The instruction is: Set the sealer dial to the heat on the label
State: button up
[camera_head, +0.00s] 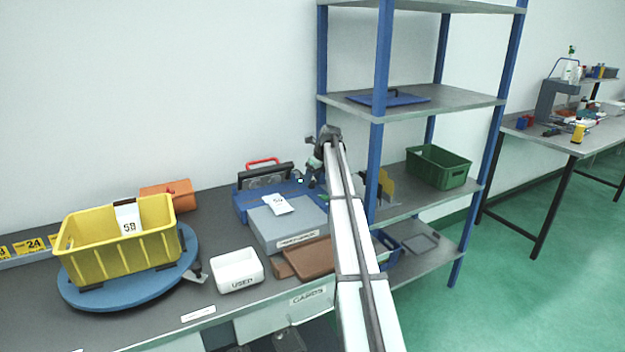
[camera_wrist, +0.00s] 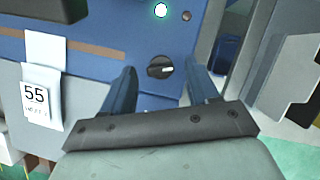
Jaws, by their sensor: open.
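The blue sealer (camera_head: 240,209) stands on the bench against the wall, with a red handle on top. Its black dial (camera_wrist: 160,67) shows on the blue front face in the wrist view, with a pale mark toward its right side; I cannot read a scale. A white label (camera_wrist: 35,97) reading 55, with smaller print below, hangs at the left; it also shows in the head view (camera_head: 278,204). My gripper (camera_wrist: 161,76) is open, its two blue fingers on either side of the dial in the picture. I cannot tell whether they touch it.
A green-white lamp (camera_wrist: 160,10) glows above the dial. A yellow bin (camera_head: 110,252) sits on a blue round turntable (camera_head: 90,294). A white box marked USED (camera_head: 237,270) is nearer. A blue-posted shelf (camera_head: 377,130) stands close to the right of my arm.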

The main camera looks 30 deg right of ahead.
jog(key=shift+w+a+f, duration=0.1)
jog(key=shift+w+f, duration=0.1)
jog(key=shift+f, duration=0.25)
jog(key=shift+c, duration=0.4)
jog(key=c, duration=1)
jog(key=shift+o, duration=0.2)
